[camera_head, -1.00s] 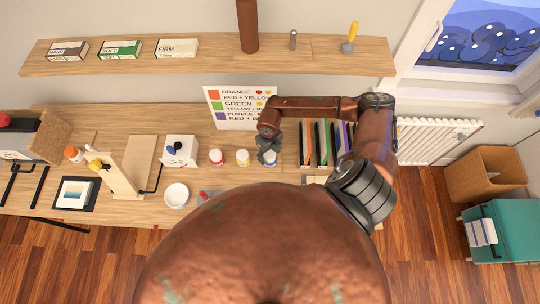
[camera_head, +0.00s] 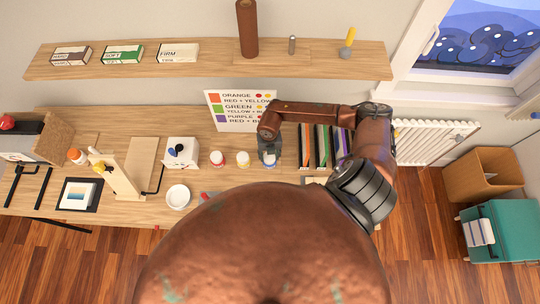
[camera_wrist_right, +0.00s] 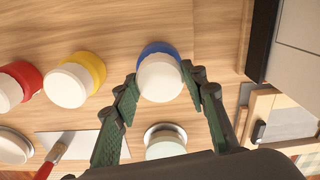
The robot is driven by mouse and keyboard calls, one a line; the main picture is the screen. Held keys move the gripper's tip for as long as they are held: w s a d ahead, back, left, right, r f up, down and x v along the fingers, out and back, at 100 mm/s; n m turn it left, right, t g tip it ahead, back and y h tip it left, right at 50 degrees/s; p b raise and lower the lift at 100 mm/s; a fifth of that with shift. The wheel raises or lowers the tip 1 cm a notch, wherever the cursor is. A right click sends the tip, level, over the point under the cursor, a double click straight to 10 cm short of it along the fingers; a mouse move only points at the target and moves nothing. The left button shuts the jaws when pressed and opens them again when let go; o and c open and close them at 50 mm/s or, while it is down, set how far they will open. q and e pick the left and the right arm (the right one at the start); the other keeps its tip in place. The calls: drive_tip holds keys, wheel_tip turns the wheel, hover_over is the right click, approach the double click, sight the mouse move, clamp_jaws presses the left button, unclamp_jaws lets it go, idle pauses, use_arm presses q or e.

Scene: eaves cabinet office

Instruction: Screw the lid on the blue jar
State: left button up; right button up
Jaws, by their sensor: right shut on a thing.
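The blue jar (camera_wrist_right: 158,48) stands upright on the wooden desk; its blue part shows behind a round white lid (camera_wrist_right: 160,80) in the right wrist view. My right gripper (camera_wrist_right: 161,80) has one finger on each side of the white lid and is shut on it. The lid sits over the jar; how tightly it is seated cannot be told. In the head view my right gripper (camera_head: 269,154) is over the blue jar and mostly hides it. My left gripper is out of view.
A yellow jar (camera_wrist_right: 93,66) and a red jar (camera_wrist_right: 24,74), both white-topped, stand to the left. A small round pot (camera_wrist_right: 165,143) is close by. Upright folders (camera_head: 322,148) stand to the right. A colour chart (camera_head: 240,110) stands behind. A white bowl (camera_head: 177,197) is front left.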

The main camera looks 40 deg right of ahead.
drive_tip(key=shift+a+m, duration=0.35)
drive_tip(key=shift+m, duration=0.45)
drive_tip(key=shift+s, duration=0.1)
drive_tip(key=shift+a+m+p, duration=0.1)
drive_tip(key=shift+m+p, duration=0.6)
drive_tip(key=m+p, duration=0.3)
drive_tip(key=m, duration=0.1)
drive_tip(key=shift+r+m, duration=0.15)
drive_tip(key=shift+m, duration=0.25)
drive_tip(key=shift+m+p, duration=0.3)
drive_tip(key=shift+m, duration=0.6)
drive_tip(key=shift+f, duration=0.25)
